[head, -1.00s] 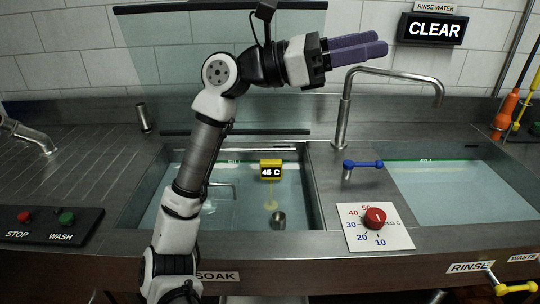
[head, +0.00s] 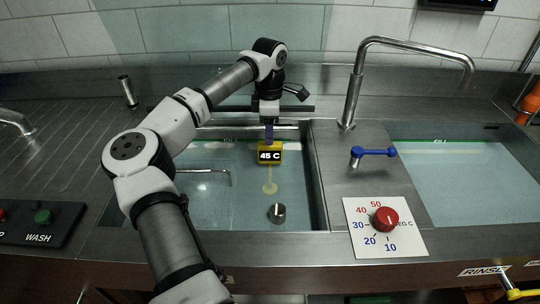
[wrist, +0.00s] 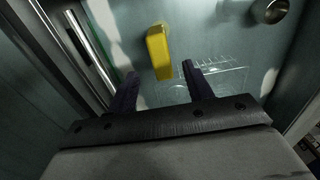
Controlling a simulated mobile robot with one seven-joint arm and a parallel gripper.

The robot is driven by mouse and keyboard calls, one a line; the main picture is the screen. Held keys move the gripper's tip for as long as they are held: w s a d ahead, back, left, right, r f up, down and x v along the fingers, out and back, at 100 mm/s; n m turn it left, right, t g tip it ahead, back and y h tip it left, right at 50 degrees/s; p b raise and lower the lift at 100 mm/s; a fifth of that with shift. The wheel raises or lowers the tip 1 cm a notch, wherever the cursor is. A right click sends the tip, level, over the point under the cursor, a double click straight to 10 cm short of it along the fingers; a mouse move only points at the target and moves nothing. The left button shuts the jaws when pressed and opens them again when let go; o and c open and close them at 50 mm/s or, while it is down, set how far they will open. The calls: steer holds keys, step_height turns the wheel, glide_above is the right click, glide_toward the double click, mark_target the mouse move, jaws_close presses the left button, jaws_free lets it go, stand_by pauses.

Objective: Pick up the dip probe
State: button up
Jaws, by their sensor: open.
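The dip probe (head: 269,156) is a yellow block with a display reading 45 C, and a pale stem runs down from it into the water of the soak basin. In the wrist view its yellow body (wrist: 159,53) stands ahead of and between my two dark fingers. My gripper (head: 269,134) points down just above the probe, and its purple fingertips reach the top of the yellow body in the head view. In the wrist view my gripper (wrist: 160,75) is open with a finger on each side. I cannot tell whether a finger touches the probe.
A metal cup (head: 277,212) and a wire rack (head: 205,178) are in the soak basin. A tall tap (head: 352,90) and a blue lever (head: 374,152) stand right of it. A red dial (head: 385,219) is at the front. The basin's steel rim surrounds the probe.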

mark_target(270, 151)
step_height(270, 151, down, 8)
steer(key=p, duration=0.2)
steer(key=shift+d+f+p, duration=0.1)
steer(key=shift+f+p, duration=0.05)
steer(key=shift+p, duration=0.2)
steer(key=c, duration=1.1)
